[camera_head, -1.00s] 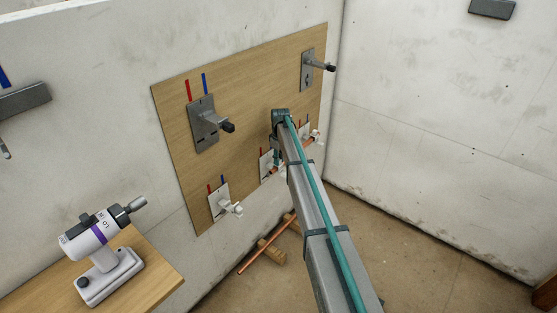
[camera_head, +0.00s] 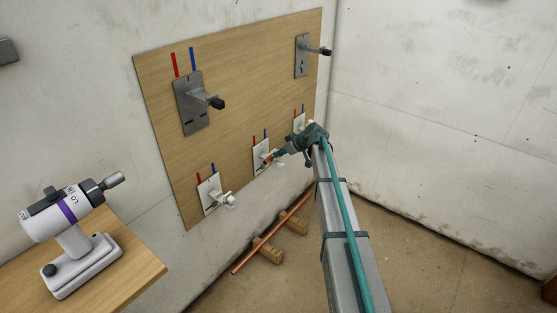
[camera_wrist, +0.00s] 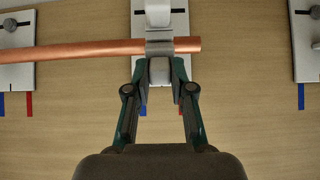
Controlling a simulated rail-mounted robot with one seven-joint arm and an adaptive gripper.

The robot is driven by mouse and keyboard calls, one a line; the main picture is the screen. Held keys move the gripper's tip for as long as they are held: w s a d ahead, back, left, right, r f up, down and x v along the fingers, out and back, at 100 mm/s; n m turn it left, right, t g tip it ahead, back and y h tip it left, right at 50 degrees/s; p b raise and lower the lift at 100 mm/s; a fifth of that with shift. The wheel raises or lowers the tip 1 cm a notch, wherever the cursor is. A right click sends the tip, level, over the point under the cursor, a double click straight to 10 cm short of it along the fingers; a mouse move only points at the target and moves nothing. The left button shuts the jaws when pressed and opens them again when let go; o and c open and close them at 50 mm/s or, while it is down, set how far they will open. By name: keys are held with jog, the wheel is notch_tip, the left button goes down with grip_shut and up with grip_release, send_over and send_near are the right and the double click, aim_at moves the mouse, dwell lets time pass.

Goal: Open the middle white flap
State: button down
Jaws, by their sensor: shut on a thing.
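The middle white bracket (camera_head: 261,153) is on the wooden board, below one red and one blue mark. A copper pipe (camera_wrist: 85,49) lies across the bracket just beyond my fingertips, under a grey band (camera_wrist: 160,46). The pipe's end sticks out to the right in the wrist view.
White brackets are at the left (camera_head: 213,193) and right (camera_head: 299,121). Another copper pipe (camera_head: 268,236) lies on wooden blocks (camera_head: 267,250) on the floor. A device (camera_head: 70,230) stands on a wooden table.

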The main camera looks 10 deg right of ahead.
jog(key=f+t+y+b, duration=0.1)
jog(key=b, duration=0.5)
jog(key=s+d+f+t+y+b, duration=0.1)
jog(key=t+y+b, duration=0.1)
jog(key=b, duration=0.5)
jog(key=f+t+y+b, duration=0.1)
jog(key=t+y+b, duration=0.1)
jog(key=b, duration=0.5)
jog(key=shift+s+d, duration=0.2)
jog(key=shift+s, duration=0.05)
jog(key=shift+r+t+b, duration=0.1)
jog(key=shift+t+b, duration=0.4)
jog(key=shift+b, duration=0.25)
jog(key=c, duration=1)
grip_release()
jog(key=f+v, duration=0.1)
jog(key=v, duration=1.1)
jog(key=shift+r, duration=0.45)
